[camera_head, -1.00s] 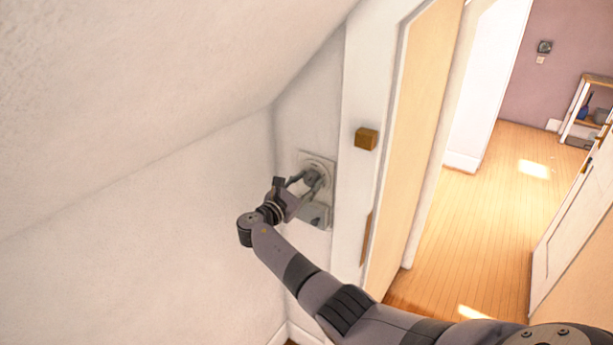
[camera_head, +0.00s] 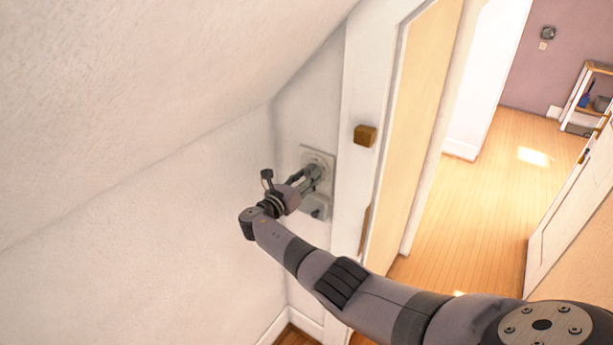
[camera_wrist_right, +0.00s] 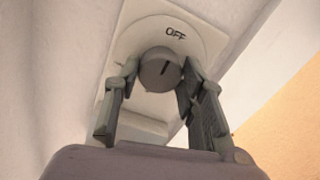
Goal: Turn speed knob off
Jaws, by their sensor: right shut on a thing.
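The speed knob (camera_wrist_right: 158,72) is a round grey dial on a pale wall plate (camera_wrist_right: 207,43) marked "OFF". A short dark line on its face slants up and right, roughly toward the "OFF" lettering. My right gripper (camera_wrist_right: 160,77) is shut on the knob, with one finger on either side of it. In the head view, the right gripper (camera_head: 315,171) reaches the wall plate (camera_head: 306,152) beside the door frame, and its fingers mostly hide the knob. My left gripper is not in view.
A second grey wall fitting (camera_head: 317,206) sits just below the plate. The sloped ceiling (camera_head: 140,110) comes down close on the left. A white door frame (camera_head: 365,90) with a wooden block (camera_head: 365,135) stands to the right. Wooden floor (camera_head: 470,220) lies open beyond.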

